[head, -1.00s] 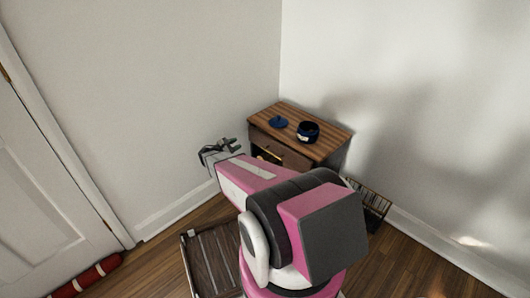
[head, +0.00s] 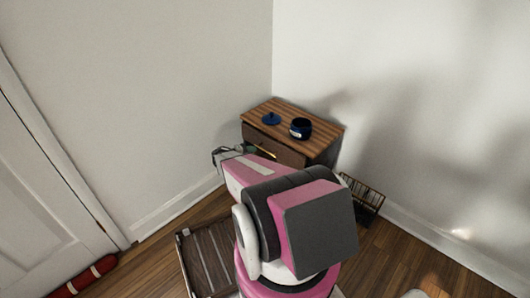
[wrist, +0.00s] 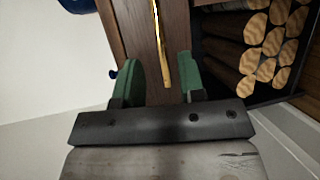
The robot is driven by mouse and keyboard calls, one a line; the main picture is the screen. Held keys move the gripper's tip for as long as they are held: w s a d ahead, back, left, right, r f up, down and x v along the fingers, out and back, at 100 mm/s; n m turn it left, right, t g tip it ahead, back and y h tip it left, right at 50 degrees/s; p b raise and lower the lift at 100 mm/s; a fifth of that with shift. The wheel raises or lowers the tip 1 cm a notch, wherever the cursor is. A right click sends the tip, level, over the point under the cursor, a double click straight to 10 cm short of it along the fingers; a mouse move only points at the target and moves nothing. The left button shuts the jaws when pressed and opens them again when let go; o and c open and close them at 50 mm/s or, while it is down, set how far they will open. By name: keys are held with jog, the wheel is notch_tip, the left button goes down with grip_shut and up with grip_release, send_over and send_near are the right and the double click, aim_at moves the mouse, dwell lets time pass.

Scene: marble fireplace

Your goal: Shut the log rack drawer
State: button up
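The log rack (head: 318,143) is a small cabinet with a striped wooden top in the room corner. Its drawer front (wrist: 146,30) is brown wood with a thin brass handle (wrist: 160,40), also seen in the head view (head: 266,153). How far the drawer stands out is hard to tell, as my arm covers part of it. My gripper (wrist: 161,75) is open at the drawer front, its green fingers on either side of the handle's near end, with gaps to it. In the head view my gripper (head: 228,155) is partly hidden behind my arm.
A blue lid (head: 271,119) and a dark blue pot (head: 300,128) stand on the cabinet top. Cut logs (wrist: 262,50) lie in the compartment beside the drawer front. A black wire basket (head: 364,198) stands right of the cabinet. White walls close in the corner.

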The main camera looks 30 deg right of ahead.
aim_at(265, 151)
jog(key=d, duration=0.2)
jog(key=d+f, duration=0.1)
jog(key=d, duration=0.4)
jog(key=shift+s+d+f, duration=0.2)
jog(key=shift+d, duration=0.1)
grip_shut()
